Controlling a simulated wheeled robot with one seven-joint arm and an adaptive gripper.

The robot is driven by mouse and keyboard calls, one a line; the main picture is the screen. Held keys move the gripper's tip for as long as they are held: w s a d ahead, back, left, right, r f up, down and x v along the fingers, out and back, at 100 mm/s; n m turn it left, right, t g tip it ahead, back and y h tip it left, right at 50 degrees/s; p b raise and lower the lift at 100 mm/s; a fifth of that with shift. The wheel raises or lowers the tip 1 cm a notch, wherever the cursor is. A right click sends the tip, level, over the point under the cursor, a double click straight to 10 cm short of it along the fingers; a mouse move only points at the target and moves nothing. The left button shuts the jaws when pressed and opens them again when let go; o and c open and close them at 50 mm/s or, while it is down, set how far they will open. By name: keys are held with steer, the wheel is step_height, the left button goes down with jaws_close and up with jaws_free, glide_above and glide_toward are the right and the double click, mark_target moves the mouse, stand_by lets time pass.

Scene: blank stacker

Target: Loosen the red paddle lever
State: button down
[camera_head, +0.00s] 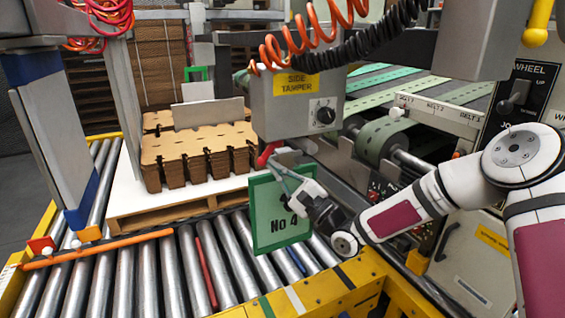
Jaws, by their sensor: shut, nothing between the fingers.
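The red paddle lever (267,154) sticks out under the grey side tamper box (284,112), near the middle of the head view. My gripper (278,172) is just below and right of the lever, its fingers pointing up and left toward it. The fingers are shut with nothing between them. I cannot tell whether the fingertips touch the lever. Part of the lever is hidden behind the box or the bracket.
Stacked cardboard blanks (197,140) sit on a pallet to the left. Metal rollers (160,275) and a yellow frame (330,288) lie below. A belt conveyor (385,92) is behind my arm.

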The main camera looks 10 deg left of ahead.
mark_target(261, 164)
steer(key=shift+s+a+r+m+t+h+b, duration=0.15)
steer(key=shift+s+a+r+m+t+h, duration=0.3)
steer(key=shift+m+t, duration=1.05)
steer(key=shift+s+a+r+m+t+h+b, duration=0.2)
steer(key=shift+a+m+t+h, duration=0.45)
steer(key=shift+m, duration=1.5)
steer(key=shift+s+a+r+m+t+h+b, duration=0.15)
steer(key=shift+s+a+m+t+h, duration=0.4)
steer(key=shift+m+t, duration=1)
steer(key=shift+w+d+m+g, duration=0.1)
steer(key=shift+w+m+g, duration=0.05)
steer(key=shift+m+g, duration=0.2)
